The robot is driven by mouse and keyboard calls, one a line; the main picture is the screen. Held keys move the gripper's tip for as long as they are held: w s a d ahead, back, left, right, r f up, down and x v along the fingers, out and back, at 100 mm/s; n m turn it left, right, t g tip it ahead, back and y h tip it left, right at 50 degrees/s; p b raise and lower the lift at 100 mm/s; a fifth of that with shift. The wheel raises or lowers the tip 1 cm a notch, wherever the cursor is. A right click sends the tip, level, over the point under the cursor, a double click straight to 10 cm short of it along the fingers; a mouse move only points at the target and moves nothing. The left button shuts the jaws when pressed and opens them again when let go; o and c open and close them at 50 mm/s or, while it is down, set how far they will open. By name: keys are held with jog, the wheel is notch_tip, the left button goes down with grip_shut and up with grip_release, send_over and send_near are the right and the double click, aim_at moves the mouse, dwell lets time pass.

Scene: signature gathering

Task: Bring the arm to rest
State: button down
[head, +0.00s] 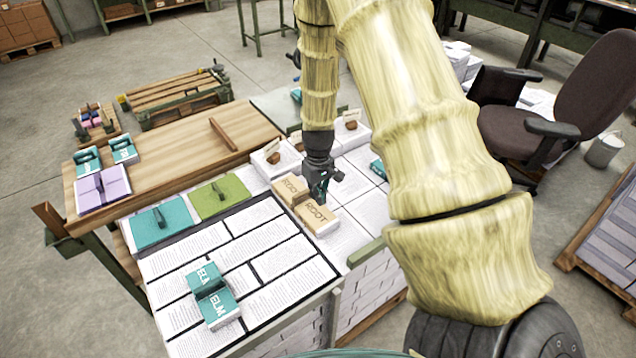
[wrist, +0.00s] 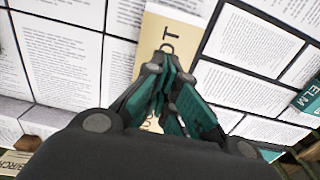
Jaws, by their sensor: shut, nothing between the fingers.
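My gripper (head: 322,192) hangs from my pale, bamboo-like arm, over the near side of the tan "ROOT" block (head: 316,214). In the wrist view its teal fingers (wrist: 168,75) are shut together with nothing between them. The tan block (wrist: 160,40) lies beneath the fingertips, partly hidden by them. I cannot tell whether the fingertips touch it. A second tan block (head: 290,188) lies just behind and to the left of the first.
Teal "ELM" blocks (head: 211,295) lie on the printed sheets (head: 290,268). Teal (head: 160,225) and green (head: 220,196) pads with handles lie behind them. A wooden bench (head: 180,150) stands at left. An office chair (head: 530,140) and a bucket (head: 603,150) stand at right.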

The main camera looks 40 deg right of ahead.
jog(key=shift+s+r+b, duration=0.1)
jog(key=shift+r+b, duration=0.3)
jog(key=shift+r, duration=2.25)
